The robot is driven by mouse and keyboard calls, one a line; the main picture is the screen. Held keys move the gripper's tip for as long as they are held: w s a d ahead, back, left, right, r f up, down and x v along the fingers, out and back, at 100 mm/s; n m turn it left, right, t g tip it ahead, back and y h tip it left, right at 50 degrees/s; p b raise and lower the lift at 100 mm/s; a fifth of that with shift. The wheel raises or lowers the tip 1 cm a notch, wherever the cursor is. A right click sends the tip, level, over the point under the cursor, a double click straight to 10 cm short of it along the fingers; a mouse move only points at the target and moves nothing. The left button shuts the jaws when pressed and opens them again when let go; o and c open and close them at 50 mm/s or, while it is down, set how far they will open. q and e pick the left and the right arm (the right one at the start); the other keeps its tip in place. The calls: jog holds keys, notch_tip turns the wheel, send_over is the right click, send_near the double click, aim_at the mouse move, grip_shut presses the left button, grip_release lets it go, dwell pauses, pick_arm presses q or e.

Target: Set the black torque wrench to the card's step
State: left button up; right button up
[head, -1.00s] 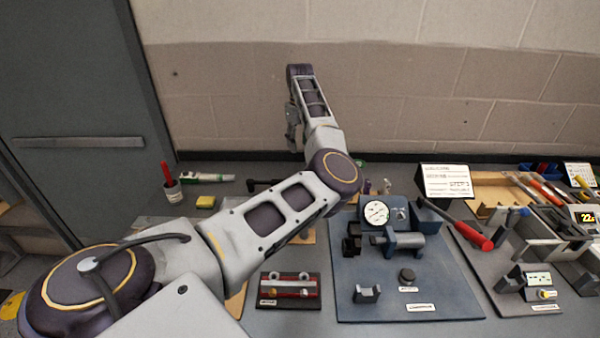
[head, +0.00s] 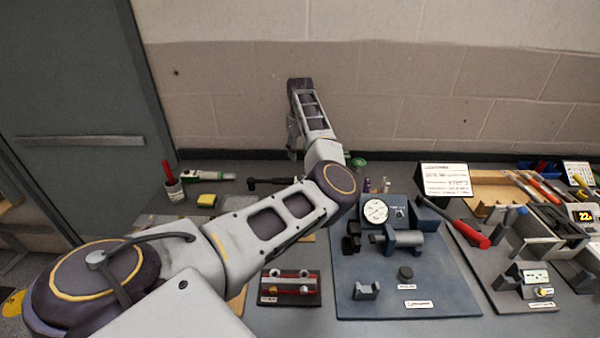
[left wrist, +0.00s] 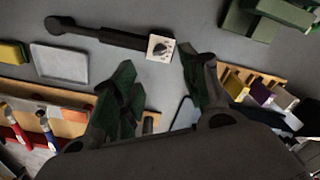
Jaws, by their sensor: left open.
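The black torque wrench (head: 268,182) lies on the bench near the wall in the head view, partly hidden by my left arm. In the left wrist view the black torque wrench (left wrist: 108,37) lies across the top, with a pale square block bearing a dark knob (left wrist: 160,47) at its right end. My left gripper (left wrist: 157,66) is open and empty, its fingertips near that knob end, apparently above the bench. In the head view my left gripper (head: 293,136) is seen side-on near the wall. The white card (head: 447,180) stands at the back; its text is too small to read.
A blue board (head: 385,285) with a dial gauge (head: 376,211) fills the middle of the bench. A red-handled tool (head: 470,234) lies to its right. A yellow sponge (head: 207,201) and a cup (head: 173,191) stand at left. The wall is close behind my left gripper.

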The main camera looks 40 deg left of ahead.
aim_at(300, 176)
pick_arm(q)
jog(key=shift+f+p, duration=0.65)
jog(key=shift+f, duration=3.95)
grip_shut()
jog(key=c, duration=0.9)
grip_release()
jog(key=o, duration=0.9)
notch_tip(300, 176, up, 12)
jog(key=shift+c, duration=0.4)
